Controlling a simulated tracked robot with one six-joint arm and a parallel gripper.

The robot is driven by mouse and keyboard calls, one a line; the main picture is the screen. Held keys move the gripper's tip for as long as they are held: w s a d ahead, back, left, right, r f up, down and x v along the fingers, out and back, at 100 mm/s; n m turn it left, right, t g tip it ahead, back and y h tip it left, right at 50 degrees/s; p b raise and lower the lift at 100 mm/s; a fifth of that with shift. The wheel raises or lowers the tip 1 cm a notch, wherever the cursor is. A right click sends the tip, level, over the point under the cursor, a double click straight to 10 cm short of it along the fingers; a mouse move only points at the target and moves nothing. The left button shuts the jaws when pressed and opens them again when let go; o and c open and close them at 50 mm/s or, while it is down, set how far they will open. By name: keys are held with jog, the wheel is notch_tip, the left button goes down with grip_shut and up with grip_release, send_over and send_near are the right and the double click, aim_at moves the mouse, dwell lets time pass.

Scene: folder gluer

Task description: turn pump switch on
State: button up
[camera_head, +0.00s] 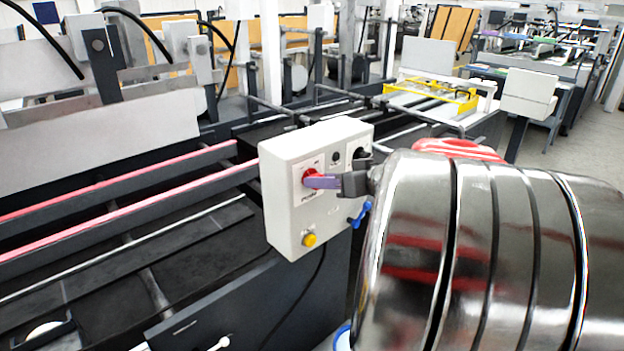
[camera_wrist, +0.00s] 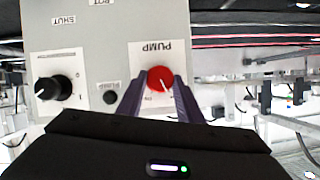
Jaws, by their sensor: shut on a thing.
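The pump switch (camera_head: 309,176) is a red round knob on the front of a light grey control box (camera_head: 281,215). In the wrist view the pump switch (camera_wrist: 160,78) sits below an upside-down PUMP label, with a small white pointer line toward its lower right. My gripper (camera_head: 312,182) reaches the box from the right, its purple fingers at the knob. In the wrist view my gripper (camera_wrist: 160,84) has one finger on each side of the knob and is shut on it. The fingers hide part of the knob's edges.
A black rotary knob (camera_wrist: 52,89) and a small black button (camera_wrist: 110,97) share the panel. A yellow button (camera_head: 309,240) is low on the box, and a blue handle (camera_head: 360,215) is at its right side. Dark machine rails with pink-red strips (camera_head: 130,215) lie to the left.

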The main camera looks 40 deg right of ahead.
jog(key=m+y, duration=0.1)
jog(key=m, duration=0.1)
jog(key=m+t+y, duration=0.1)
jog(key=m+y, duration=0.1)
jog(key=m, duration=0.1)
jog(key=d+m+y, duration=0.1)
jog(key=m, duration=0.2)
jog(key=shift+f+t+y, duration=0.3)
jog(key=shift+f+t, duration=0.1)
jog(key=shift+m, duration=0.3)
jog(key=o, duration=1)
jog(key=shift+s, duration=0.1)
jog(key=v, duration=1.3)
jog(key=shift+s+d, duration=0.2)
jog(key=shift+s, duration=0.1)
